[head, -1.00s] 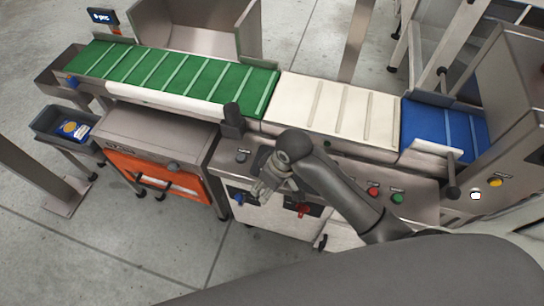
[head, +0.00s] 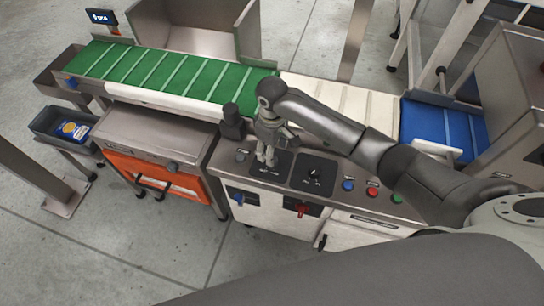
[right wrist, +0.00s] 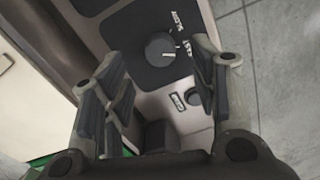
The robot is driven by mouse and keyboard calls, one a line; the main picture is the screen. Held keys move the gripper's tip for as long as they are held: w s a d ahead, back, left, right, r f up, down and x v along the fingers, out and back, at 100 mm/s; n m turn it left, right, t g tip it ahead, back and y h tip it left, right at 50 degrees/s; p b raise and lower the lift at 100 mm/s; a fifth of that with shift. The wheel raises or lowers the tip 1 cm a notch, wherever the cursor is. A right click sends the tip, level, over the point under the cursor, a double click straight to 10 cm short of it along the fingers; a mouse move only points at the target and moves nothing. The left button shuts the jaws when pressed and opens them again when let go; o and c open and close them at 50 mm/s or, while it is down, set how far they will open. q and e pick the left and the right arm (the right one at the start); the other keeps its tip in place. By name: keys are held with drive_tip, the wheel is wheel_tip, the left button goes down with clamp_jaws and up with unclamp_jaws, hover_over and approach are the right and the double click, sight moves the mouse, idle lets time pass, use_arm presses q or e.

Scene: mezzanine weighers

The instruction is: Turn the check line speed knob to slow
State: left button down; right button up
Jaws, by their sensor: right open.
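My right gripper (head: 266,160) is over the left black plate (head: 285,158) of the control panel, fingers pointing down and apart. In the right wrist view its fingers (right wrist: 162,85) are open, with nothing between them. In the head view the gripper hides this knob. A second black plate with a knob (head: 313,174) lies to the right. My left gripper is not in view.
A small grey knob (right wrist: 192,97) with its own label is close to the right finger. Blue (head: 348,185), red (head: 372,193) and green (head: 397,197) buttons line the panel's right. A dark post (head: 232,122) stands left of the gripper, and the green conveyor (head: 170,75) runs behind.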

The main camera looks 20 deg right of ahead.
wheel_tip(320, 180, down, 5)
drive_tip(key=shift+f, duration=0.1)
idle(0.3)
drive_tip(key=c, duration=1)
